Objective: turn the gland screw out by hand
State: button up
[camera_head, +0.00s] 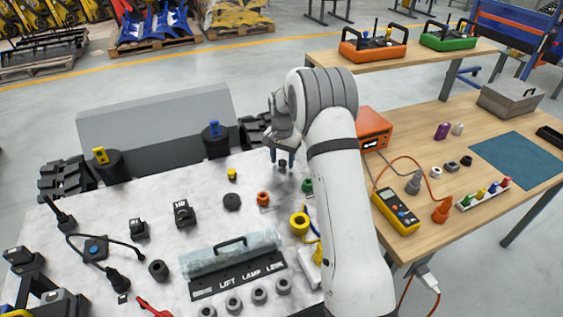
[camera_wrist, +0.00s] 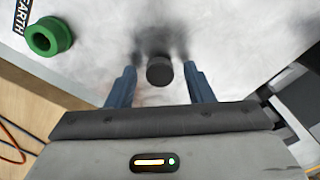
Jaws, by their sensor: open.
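A small dark round piece (camera_wrist: 159,70), which looks like the gland screw, stands up from the grey-white panel top (camera_wrist: 215,40). It also shows in the head view as a short dark stub (camera_head: 283,165) below my gripper (camera_head: 283,160). In the wrist view my gripper (camera_wrist: 160,88) is open, with one blue finger on each side of the dark piece. Gaps show between it and both fingers. The wrist view is blurred around its base, so its thread and seat cannot be made out.
A green ring (camera_wrist: 49,36) beside an EARTH label lies near the panel edge. An orange ring (camera_head: 263,198), a black round cap (camera_head: 231,201) and a yellow ring (camera_head: 299,223) stand nearby. A wooden bench (camera_head: 450,120) with a multimeter (camera_head: 396,211) is at right.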

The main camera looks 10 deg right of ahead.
jog(key=m, duration=1.4)
jog(key=shift+m, duration=0.3)
jog(key=c, duration=0.8)
jog(key=n, duration=0.9)
jog(key=shift+n, duration=0.4)
